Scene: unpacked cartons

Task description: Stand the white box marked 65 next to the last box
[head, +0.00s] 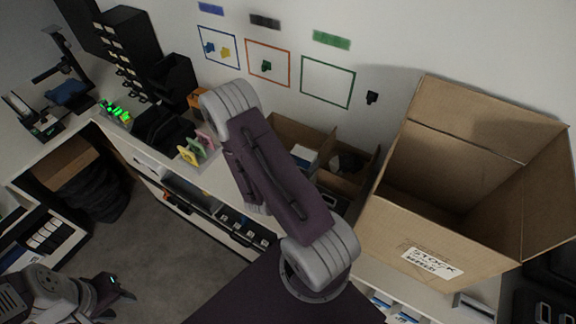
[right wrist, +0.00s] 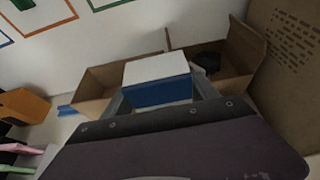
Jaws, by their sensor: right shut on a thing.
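A box with a white top and a blue side (right wrist: 158,82) is between the fingers of my right gripper (right wrist: 160,98), which is shut on it. No number is readable on the box. It appears in front of and partly over a small open carton (right wrist: 92,88); I cannot tell whether it touches the carton. In the head view a small part of a white box (head: 303,158) shows beside my arm, which hides the right gripper there. My left gripper (head: 122,286) is at the lower left, far from the cartons, and its opening is unclear. I cannot tell which is the last box.
A large open carton (head: 430,240) marked STOCK stands at the right. A second small open carton (right wrist: 240,62) with a dark item stands beside the first. Black bins, an orange holder (right wrist: 25,104) and pink and green pieces lie left. The wall carries coloured frames (head: 328,82).

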